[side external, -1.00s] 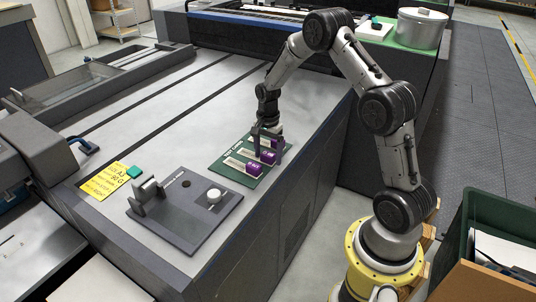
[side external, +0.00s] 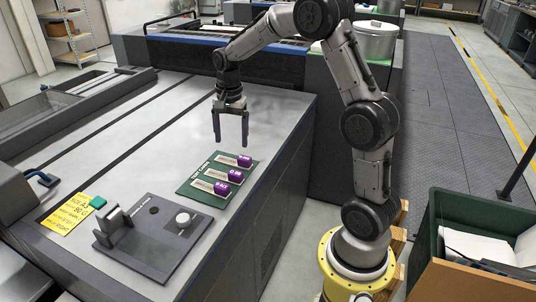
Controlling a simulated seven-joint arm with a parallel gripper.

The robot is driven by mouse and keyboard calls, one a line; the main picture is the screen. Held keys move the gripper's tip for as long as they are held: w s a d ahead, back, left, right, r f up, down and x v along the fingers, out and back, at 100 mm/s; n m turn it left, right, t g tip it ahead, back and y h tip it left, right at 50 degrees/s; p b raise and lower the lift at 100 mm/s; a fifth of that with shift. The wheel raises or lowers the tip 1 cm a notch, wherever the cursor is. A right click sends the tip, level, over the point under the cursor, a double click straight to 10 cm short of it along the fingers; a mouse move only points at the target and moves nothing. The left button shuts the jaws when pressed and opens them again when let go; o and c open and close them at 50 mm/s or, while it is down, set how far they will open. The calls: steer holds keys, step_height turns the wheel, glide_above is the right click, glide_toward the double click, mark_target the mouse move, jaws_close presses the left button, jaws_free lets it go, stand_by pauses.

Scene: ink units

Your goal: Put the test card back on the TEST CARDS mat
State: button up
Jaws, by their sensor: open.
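The green TEST CARDS mat (side external: 187,192) lies flat on the grey machine top. Three pale test cards lie on it in a row, each with a purple block: the far card (side external: 228,160), the middle card (side external: 208,174) and the near card (side external: 203,186). My gripper (side external: 231,143) hangs above the far end of the mat, fingers pointing down. It is open and empty, clear of the cards. The lettering on the blocks is too small to read.
A dark grey fixture plate (side external: 150,235) with a clamp and a white knob (side external: 183,220) stands nearer the camera. A yellow note (side external: 66,216) lies left of it, with a teal block (side external: 98,202) nearby. The machine top left of the mat is clear.

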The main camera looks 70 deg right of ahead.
steer(key=s+a+r+n+t, duration=0.1)
steer(key=s+a+r+n, duration=0.3)
steer(key=s+a+r, duration=0.15)
steer(key=s+a+r+n+t, duration=0.2)
steer(key=s+a+n, duration=0.3)
steer(key=s, duration=0.4)
steer(key=s+a+r+n+t, duration=0.1)
steer(key=s+a+n+t, duration=0.1)
steer(key=s+a+n, duration=0.3)
steer(key=s+n, duration=0.2)
steer(key=s, duration=0.2)
steer(key=shift+a+r, duration=0.25)
steer(key=shift+r, duration=0.15)
